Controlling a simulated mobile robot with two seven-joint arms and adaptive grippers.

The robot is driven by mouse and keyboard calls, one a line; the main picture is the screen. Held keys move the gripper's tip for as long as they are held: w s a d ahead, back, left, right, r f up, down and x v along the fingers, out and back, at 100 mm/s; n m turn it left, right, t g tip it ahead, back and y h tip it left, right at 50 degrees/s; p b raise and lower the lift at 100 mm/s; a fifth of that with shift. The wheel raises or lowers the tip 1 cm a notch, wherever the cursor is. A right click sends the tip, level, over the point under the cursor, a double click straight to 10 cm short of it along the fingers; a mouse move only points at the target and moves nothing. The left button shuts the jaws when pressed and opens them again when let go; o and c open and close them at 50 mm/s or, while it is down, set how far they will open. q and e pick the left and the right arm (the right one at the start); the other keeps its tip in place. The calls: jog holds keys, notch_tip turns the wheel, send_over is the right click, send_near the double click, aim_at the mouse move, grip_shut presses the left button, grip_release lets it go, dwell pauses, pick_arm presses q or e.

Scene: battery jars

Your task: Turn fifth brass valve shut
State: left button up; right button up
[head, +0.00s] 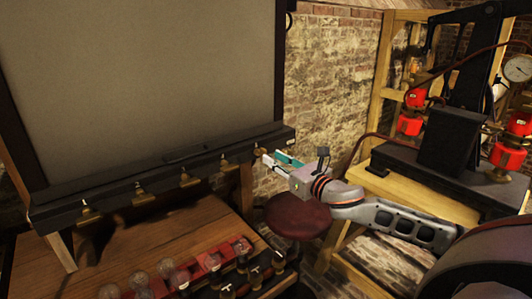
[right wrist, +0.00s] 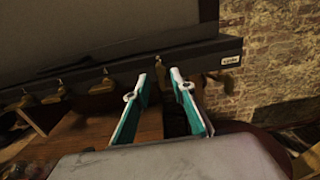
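A row of brass valves hangs under a dark rail in the head view. The fifth brass valve (head: 260,153) is the rightmost, near the rail's right end. My right gripper (head: 273,157) comes in from the right, with its fingertips close at that valve. In the right wrist view the two teal fingers (right wrist: 159,76) are apart, with the brass valve (right wrist: 159,67) showing between or just beyond the tips. I cannot tell whether they touch it. The other valves (head: 184,178) hang to the left. My left gripper is out of view.
A wooden bench (head: 170,226) below holds a red rack of glass jars (head: 213,260). A dark red stool (head: 297,216) stands under my right arm. A wooden stand with a black press (head: 450,140) and red parts is at right.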

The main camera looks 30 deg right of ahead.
jog(key=w, duration=0.4)
jog(key=shift+w+a+p, duration=0.2)
jog(key=shift+w+p, duration=0.05)
jog(key=shift+p, duration=0.1)
grip_shut()
